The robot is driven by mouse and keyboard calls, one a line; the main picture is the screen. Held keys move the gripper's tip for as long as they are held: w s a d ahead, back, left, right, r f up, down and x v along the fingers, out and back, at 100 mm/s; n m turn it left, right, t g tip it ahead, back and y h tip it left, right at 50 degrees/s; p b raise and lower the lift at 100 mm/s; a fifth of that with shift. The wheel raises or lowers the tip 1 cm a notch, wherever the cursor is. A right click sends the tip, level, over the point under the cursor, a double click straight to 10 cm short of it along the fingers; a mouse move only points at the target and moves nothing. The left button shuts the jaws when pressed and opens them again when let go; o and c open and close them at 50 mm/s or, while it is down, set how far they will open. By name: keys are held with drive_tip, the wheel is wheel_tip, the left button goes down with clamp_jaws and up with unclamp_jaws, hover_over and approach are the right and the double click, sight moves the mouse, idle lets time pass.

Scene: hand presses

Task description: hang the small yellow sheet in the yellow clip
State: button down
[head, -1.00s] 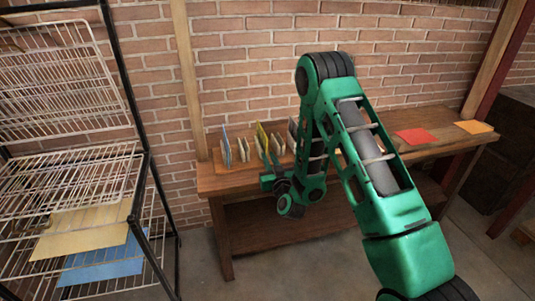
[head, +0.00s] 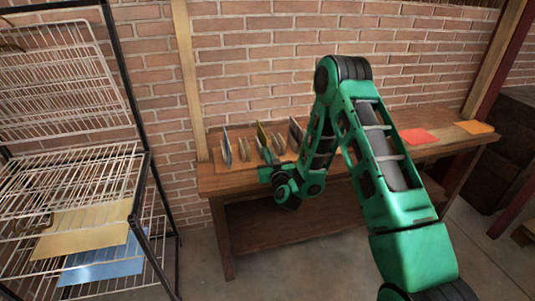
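An upright yellow sheet (head: 262,134) stands among the row of small clips on the back bench, behind my gripper. My gripper (head: 265,173) is low at the front of this row, just below and in front of the yellow sheet. Its fingertips are small and partly hidden, so I cannot tell whether they are open or shut. No sheet is clearly seen between them. The clip at the yellow sheet's foot is partly hidden, and its colour cannot be told. A larger yellow sheet (head: 82,228) lies flat on the wire rack.
A blue sheet (head: 227,147) and a dark sheet (head: 295,134) also stand in the row. A red sheet (head: 418,136) and an orange sheet (head: 474,127) lie flat on the bench (head: 222,186). The wire rack (head: 70,180) at left holds another blue sheet (head: 103,262).

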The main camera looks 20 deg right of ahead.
wheel_tip(320, 180, up, 8)
drive_tip(key=shift+f, duration=0.25)
idle(0.6)
drive_tip(key=s, duration=0.7)
idle(0.8)
